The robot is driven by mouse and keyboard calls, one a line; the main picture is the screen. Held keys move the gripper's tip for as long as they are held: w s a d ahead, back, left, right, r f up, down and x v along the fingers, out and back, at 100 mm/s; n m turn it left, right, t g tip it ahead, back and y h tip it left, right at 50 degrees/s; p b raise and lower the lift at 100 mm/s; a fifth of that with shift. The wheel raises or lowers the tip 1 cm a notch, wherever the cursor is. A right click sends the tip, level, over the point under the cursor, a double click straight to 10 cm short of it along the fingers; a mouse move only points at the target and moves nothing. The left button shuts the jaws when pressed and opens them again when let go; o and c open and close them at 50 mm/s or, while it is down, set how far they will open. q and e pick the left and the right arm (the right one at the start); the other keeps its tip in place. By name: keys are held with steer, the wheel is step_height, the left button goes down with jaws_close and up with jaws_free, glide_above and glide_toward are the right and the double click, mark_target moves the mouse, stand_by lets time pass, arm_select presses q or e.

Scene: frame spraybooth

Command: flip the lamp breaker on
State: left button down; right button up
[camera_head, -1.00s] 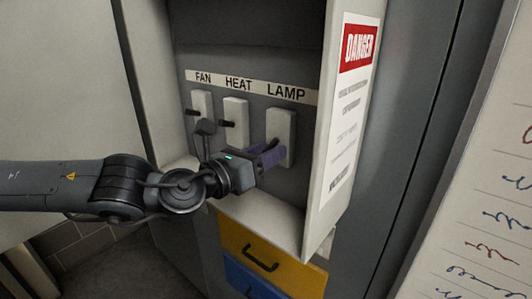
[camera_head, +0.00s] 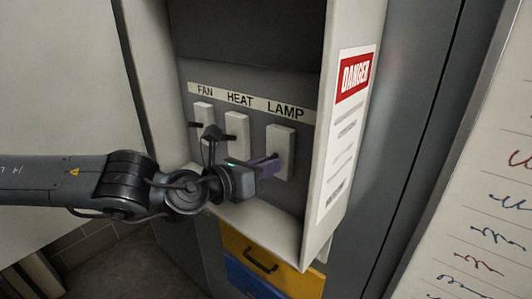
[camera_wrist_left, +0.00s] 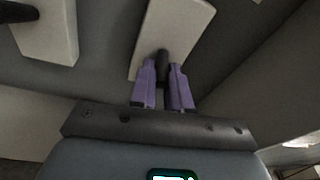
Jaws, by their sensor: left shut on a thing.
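The lamp breaker (camera_head: 281,146) is a pale upright plate under the LAMP label at the right of the row in the head view. It also shows in the left wrist view (camera_wrist_left: 178,28). Its dark lever (camera_wrist_left: 162,62) sits between the purple fingers of my left gripper (camera_wrist_left: 163,82), which is shut on it. In the head view my left gripper (camera_head: 268,166) is in front of the lower part of the lamp plate and hides most of the lever. My right gripper is not in view.
The FAN breaker (camera_head: 203,115) and HEAT breaker (camera_head: 237,128) stand to the left in the same box. The open box's side wall with a DANGER sign (camera_head: 352,75) rises close on the right. Yellow (camera_head: 285,268) and blue drawers lie below.

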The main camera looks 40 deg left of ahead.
arm_select(q)
step_height(320, 180, up, 2)
steer(key=g+p, duration=0.4)
steer(key=p, duration=0.3)
steer(key=shift+w+r+g+p, duration=0.1)
steer(key=shift+r+g+p, duration=0.1)
steer(key=shift+g+p, duration=0.65)
steer(key=shift+r+g+p, duration=0.15)
steer(key=shift+g+p, duration=0.35)
steer(key=shift+g, duration=0.55)
steer(key=shift+n, duration=0.3)
steer(key=c, duration=1.1)
jaws_free()
steer(key=shift+r, duration=0.1)
steer(key=b+v, duration=0.3)
steer(key=v, duration=0.7)
steer(key=shift+r+b, duration=0.3)
steer(key=shift+r, duration=0.05)
